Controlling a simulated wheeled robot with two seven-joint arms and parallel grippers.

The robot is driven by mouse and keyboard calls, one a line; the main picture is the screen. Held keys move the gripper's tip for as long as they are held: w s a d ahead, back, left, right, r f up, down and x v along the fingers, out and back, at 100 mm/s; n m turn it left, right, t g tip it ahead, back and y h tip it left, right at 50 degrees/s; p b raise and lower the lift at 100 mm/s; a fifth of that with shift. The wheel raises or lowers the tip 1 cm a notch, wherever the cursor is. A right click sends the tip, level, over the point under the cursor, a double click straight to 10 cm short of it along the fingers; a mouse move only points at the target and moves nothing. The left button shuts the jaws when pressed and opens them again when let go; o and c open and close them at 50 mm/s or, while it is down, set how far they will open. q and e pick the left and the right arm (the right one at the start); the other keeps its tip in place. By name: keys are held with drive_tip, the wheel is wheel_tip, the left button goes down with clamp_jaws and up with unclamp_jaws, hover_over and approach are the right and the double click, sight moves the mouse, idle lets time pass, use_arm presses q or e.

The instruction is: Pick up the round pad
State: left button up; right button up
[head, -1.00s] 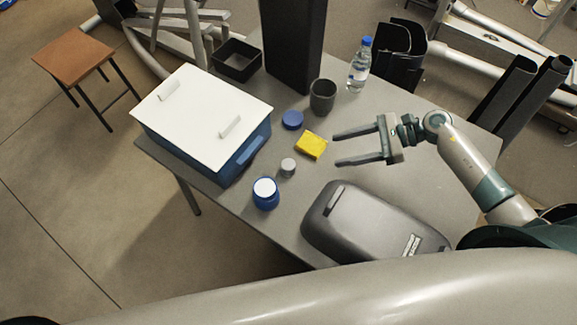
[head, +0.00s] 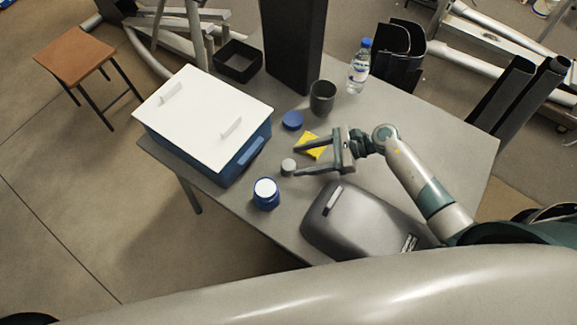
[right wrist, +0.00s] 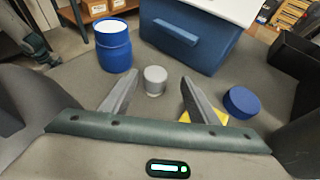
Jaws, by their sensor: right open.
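A flat blue round pad (head: 292,120) lies on the grey table, just in front of the tall black box. In the right wrist view the blue pad (right wrist: 241,101) is to the right of the fingers. My right gripper (head: 297,160) is open and empty, its fingers pointing left. In the right wrist view a small grey cylinder (right wrist: 155,79) stands ahead of the gap between the open fingers (right wrist: 158,88). A yellow block (head: 312,143) is partly hidden by the far finger. My left gripper is not in view.
A blue bin with white lid (head: 205,115) stands left; a blue jar with white top (head: 265,194) is near the front edge. A dark cup (head: 322,97), a water bottle (head: 359,68) and a tall black box (head: 294,45) stand behind. A grey case (head: 350,222) lies in front.

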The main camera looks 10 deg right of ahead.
sight(293, 164)
idle(0.3)
drive_tip(key=shift+a+f, duration=0.25)
drive_tip(key=shift+a, duration=0.35)
drive_tip(key=shift+s+p+x, duration=0.1)
drive_tip(key=shift+p+x, duration=0.1)
drive_tip(key=shift+x, duration=0.8)
drive_tip(key=shift+s+p+x, duration=0.15)
drive_tip(key=shift+p+x, duration=0.05)
drive_tip(key=shift+x, duration=0.8)
drive_tip(key=shift+f, duration=0.15)
drive_tip(key=shift+c, duration=0.6)
drive_tip(key=c, duration=1)
